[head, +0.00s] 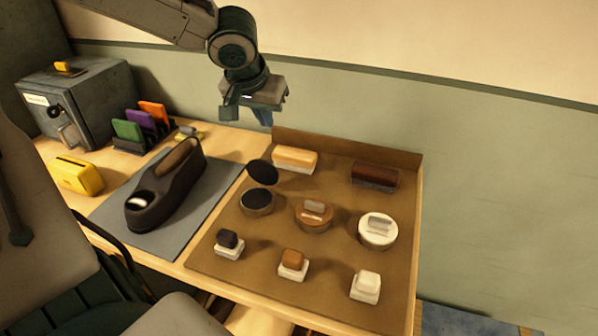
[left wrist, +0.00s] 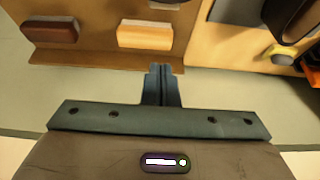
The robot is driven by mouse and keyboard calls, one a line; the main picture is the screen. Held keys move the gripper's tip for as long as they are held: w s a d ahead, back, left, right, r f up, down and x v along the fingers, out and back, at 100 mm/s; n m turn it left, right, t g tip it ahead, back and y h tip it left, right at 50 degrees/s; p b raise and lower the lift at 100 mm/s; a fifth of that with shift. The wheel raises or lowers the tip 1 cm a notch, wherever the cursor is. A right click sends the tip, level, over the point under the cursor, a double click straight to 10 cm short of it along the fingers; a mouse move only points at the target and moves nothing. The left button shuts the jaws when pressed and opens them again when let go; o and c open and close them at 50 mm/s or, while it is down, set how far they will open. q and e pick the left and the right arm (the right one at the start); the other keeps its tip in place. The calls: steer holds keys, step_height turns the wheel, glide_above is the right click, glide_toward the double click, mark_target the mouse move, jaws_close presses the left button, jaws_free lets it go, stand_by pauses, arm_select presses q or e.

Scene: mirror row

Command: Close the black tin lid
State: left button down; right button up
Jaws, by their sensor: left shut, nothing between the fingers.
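The black tin (head: 257,202) stands on the brown tray in the head view, at the left of a row of round tins. Its black lid (head: 262,172) is tilted up at the back of the tin, open. My left gripper (head: 262,116) hangs in the air above and behind the tray's back edge, apart from the lid. It also shows in the left wrist view (left wrist: 161,68), with its fingers together and nothing between them. The tin and lid are not clearly visible in the left wrist view. My right gripper is not in view.
The brown tray (head: 213,257) also holds a brown tin (head: 314,216), a white tin (head: 377,232), a pale brush (head: 295,159), a dark red brush (head: 374,177) and small daubers in front. A dark shoe (head: 160,195) lies on a grey mat (head: 112,233) to the left.

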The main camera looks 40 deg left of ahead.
mark_target(265, 169)
arm_select(q)
steer(key=b+x, duration=0.1)
steer(key=x, duration=0.9)
steer(key=shift+s+f, duration=0.1)
steer(key=shift+s, duration=0.05)
steer(key=shift+s+d+f, duration=0.1)
steer(key=shift+d+f, duration=0.05)
steer(key=shift+f, duration=0.2)
steer(key=shift+s+d, duration=0.25)
steer(key=shift+s, duration=0.6)
steer(key=shift+s+d, duration=0.25)
steer(key=shift+s, duration=0.6)
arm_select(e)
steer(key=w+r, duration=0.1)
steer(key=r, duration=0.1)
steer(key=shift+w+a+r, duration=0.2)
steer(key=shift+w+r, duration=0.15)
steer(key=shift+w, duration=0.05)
arm_select(q)
steer(key=shift+w, duration=0.1)
steer(key=shift+a, duration=0.1)
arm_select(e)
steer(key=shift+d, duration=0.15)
